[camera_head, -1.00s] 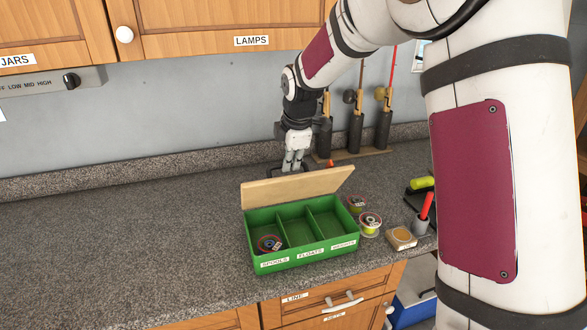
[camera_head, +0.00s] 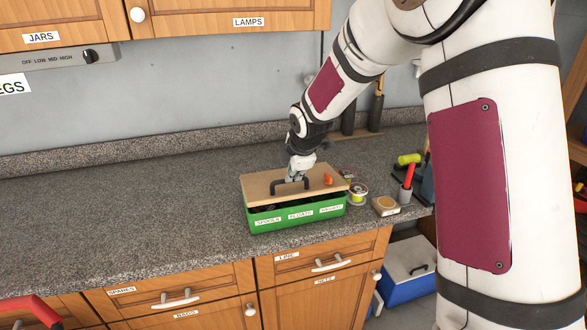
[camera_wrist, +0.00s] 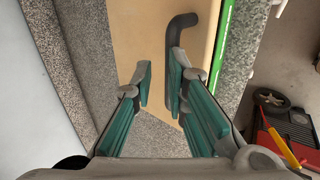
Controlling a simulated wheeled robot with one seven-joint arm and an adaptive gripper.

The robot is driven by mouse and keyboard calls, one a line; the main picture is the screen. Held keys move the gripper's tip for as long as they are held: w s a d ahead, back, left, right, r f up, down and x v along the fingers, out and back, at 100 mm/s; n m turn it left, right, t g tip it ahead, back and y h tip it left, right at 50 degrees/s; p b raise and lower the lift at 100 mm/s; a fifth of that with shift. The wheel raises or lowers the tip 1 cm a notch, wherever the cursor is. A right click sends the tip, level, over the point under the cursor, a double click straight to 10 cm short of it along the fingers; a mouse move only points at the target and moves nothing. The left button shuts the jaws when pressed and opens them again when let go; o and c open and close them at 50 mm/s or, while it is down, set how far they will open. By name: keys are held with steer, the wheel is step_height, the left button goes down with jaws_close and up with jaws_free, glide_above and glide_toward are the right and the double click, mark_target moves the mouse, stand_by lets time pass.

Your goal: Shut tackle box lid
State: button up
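The green tackle box (camera_head: 298,217) stands on the counter, its front labelled for spools, floats and weights. Its tan wooden lid (camera_head: 262,187) is tilted low over the box, with a narrow dark gap at the front left. The lid has a dark bar handle (camera_head: 275,187) and a small orange-red piece (camera_head: 328,179). My gripper (camera_head: 293,178) is over the lid, close to the handle. In the wrist view my gripper (camera_wrist: 160,88) has its fingers apart with nothing seen held between them. The handle (camera_wrist: 178,35) lies just beyond the right finger. The box's inside is mostly hidden.
Line spools (camera_head: 357,194) and a small tan box (camera_head: 385,206) sit right of the tackle box. A cup with a red-handled tool (camera_head: 407,182) stands farther right. The counter (camera_head: 130,210) to the left is clear. Cabinets (camera_head: 230,14) hang above.

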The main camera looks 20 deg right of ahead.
steer(key=shift+o, duration=0.6)
steer(key=shift+s, duration=0.1)
steer(key=v, duration=1.2)
